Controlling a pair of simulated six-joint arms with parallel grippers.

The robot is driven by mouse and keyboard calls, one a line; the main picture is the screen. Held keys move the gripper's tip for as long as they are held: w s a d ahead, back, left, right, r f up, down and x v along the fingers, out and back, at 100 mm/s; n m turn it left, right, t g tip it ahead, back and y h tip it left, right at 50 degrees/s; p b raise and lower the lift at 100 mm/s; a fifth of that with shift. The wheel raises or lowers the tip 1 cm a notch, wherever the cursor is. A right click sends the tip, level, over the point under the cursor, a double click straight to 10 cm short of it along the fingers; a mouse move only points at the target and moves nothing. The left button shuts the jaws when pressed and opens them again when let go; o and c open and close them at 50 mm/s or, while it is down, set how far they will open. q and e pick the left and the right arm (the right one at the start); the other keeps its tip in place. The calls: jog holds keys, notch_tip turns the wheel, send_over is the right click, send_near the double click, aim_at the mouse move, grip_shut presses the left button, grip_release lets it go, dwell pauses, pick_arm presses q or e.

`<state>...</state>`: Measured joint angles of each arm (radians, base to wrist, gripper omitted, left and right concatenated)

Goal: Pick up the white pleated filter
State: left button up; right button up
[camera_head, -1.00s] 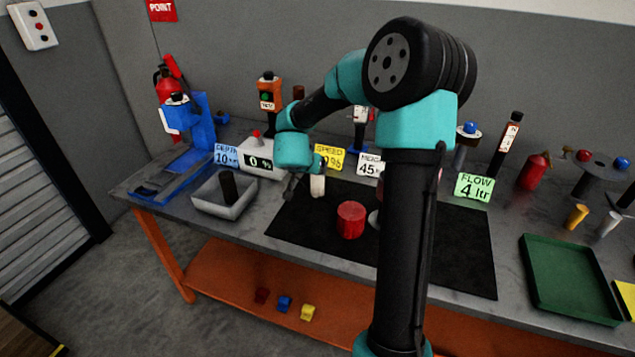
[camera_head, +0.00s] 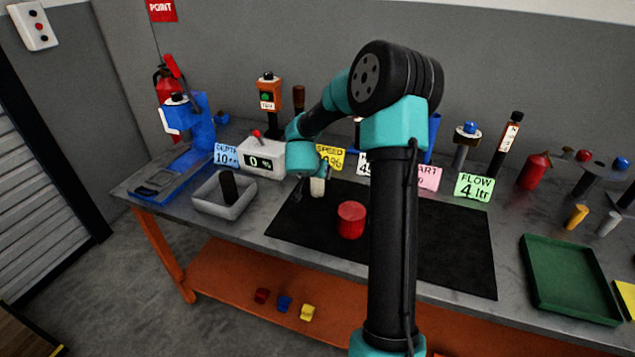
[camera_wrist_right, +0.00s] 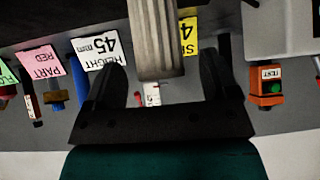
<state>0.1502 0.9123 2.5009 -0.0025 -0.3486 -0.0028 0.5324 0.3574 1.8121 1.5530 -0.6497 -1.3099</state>
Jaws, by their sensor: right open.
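The white pleated filter (camera_head: 317,188) is a pale upright cylinder near the back left of the black mat (camera_head: 450,240) in the head view. In the right wrist view the filter (camera_wrist_right: 155,40) shows its vertical pleats, large and close, between the two dark fingers. My right gripper (camera_wrist_right: 163,82) is open, with one finger on each side of it and gaps visible. In the head view the right gripper (camera_head: 308,184) is at the filter, partly hidden by its own wrist. My left gripper is not in view.
A red cylinder (camera_head: 351,220) stands on the mat right of the filter. A grey tray (camera_head: 212,207) holding a dark cylinder is to the left. Label cards, including a yellow one (camera_head: 331,156), stand behind. A green tray (camera_head: 565,300) lies at the right.

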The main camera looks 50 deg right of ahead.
jog(key=shift+x, duration=1.35)
jog(key=shift+c, duration=0.5)
jog(key=c, duration=0.9)
jog(key=shift+r, duration=0.15)
jog(key=shift+r, duration=0.9)
jog(key=shift+s+a+r, duration=0.15)
jog(key=shift+r, duration=0.7)
jog(key=s+a, duration=0.3)
jog(key=a, duration=0.1)
jog(key=s+a+r, duration=0.1)
jog(key=s+a, duration=0.2)
jog(key=a, duration=0.1)
jog(key=s+a, duration=0.3)
jog(key=a, duration=0.1)
jog(key=shift+s+a+r, duration=0.15)
jog(key=shift+s+a, duration=0.05)
jog(key=shift+s, duration=0.1)
